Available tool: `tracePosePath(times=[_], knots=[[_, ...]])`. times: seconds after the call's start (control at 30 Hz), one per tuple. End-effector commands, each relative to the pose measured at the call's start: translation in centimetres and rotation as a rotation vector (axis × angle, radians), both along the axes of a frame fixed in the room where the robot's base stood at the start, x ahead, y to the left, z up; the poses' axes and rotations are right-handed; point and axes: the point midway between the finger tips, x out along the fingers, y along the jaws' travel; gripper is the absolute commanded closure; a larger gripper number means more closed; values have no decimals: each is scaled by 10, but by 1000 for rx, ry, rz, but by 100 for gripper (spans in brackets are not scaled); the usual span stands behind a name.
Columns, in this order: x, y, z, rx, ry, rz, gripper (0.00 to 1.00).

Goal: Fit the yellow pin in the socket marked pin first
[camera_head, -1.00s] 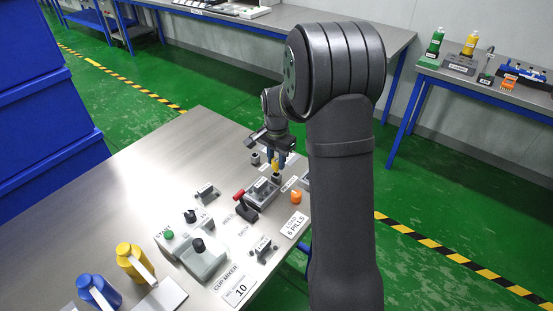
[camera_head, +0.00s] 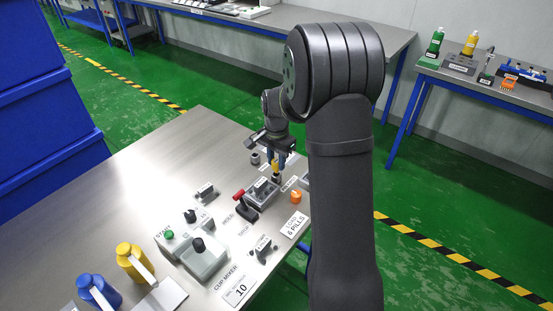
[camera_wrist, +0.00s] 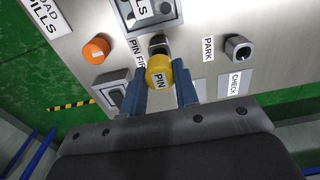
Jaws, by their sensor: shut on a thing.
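The yellow pin (camera_wrist: 159,72), its top labelled PIN, is held between the blue fingers of my gripper (camera_wrist: 160,90). In the head view the pin (camera_head: 275,169) hangs below my gripper (camera_head: 278,160). The socket by the PIN FIRST label (camera_wrist: 158,42) shows just beyond the pin in the wrist view, partly hidden by it. The pin's lower end is hidden there, so I cannot tell whether it is inside the socket. The PARK socket (camera_wrist: 239,48) stands apart to the right and looks empty.
An orange knob (camera_wrist: 96,50) and a grey block (camera_wrist: 110,88) lie left of the socket. The drum unit (camera_head: 262,192) with a red-handled lever (camera_head: 240,196) is close by. CHECK and PARK labels lie right. Bare table (camera_head: 150,165) is at left.

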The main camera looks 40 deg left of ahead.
Motion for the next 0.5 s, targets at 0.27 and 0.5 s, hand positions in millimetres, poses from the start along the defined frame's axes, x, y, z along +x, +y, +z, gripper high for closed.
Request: tracePosePath(times=[0.27, 0.5], knots=[[0, 0, -8, -1, 1, 0, 100], [0, 0, -14, 0, 0, 0, 100]])
